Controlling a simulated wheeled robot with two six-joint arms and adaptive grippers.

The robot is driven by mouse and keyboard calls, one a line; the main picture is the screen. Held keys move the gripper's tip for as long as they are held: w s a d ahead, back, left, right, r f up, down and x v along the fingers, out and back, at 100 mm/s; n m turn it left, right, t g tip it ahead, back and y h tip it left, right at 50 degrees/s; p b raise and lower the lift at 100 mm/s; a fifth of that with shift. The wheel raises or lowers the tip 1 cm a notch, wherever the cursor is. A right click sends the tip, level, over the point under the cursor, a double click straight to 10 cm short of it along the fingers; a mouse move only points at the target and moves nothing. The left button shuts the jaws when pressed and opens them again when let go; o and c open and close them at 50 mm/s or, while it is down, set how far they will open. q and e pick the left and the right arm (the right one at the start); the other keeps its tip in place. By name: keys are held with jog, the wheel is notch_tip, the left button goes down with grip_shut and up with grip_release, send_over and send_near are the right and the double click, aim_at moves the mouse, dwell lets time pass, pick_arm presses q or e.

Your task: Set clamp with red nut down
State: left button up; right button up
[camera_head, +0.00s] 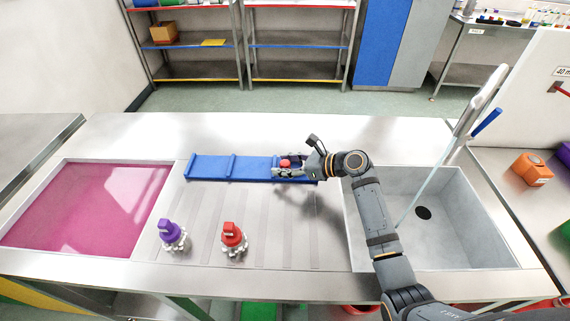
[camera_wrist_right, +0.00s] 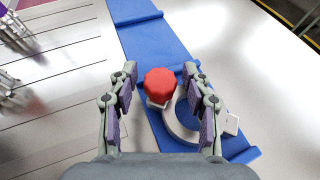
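The clamp with a red nut (camera_wrist_right: 160,85) shows in the right wrist view as a pale ring (camera_wrist_right: 178,125) with the red knob at its upper left. It appears to lie on the blue tray (camera_wrist_right: 152,40). In the head view the red nut (camera_head: 285,163) is at the right end of the blue tray (camera_head: 208,167), partly hidden by my right gripper. My right gripper (camera_wrist_right: 160,74) is open, its fingers on either side of the nut with visible gaps. In the head view the right gripper (camera_head: 291,165) is low over the tray. My left gripper is not in view.
A purple-topped piece (camera_head: 171,235) and a red-topped piece (camera_head: 233,238) stand on the counter in front. The tray's left and middle sections are empty. A pink-bottomed basin (camera_head: 85,205) is at left, a sink (camera_head: 450,215) at right with a leaning tool.

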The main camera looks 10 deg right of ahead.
jog(key=shift+d+r, duration=0.15)
jog(key=shift+r, duration=0.05)
jog(key=v, duration=1)
jog(key=shift+s+d+b, duration=0.25)
jog(key=shift+b, duration=0.1)
jog(key=shift+s+d+r, duration=0.3)
jog(key=shift+d, duration=0.05)
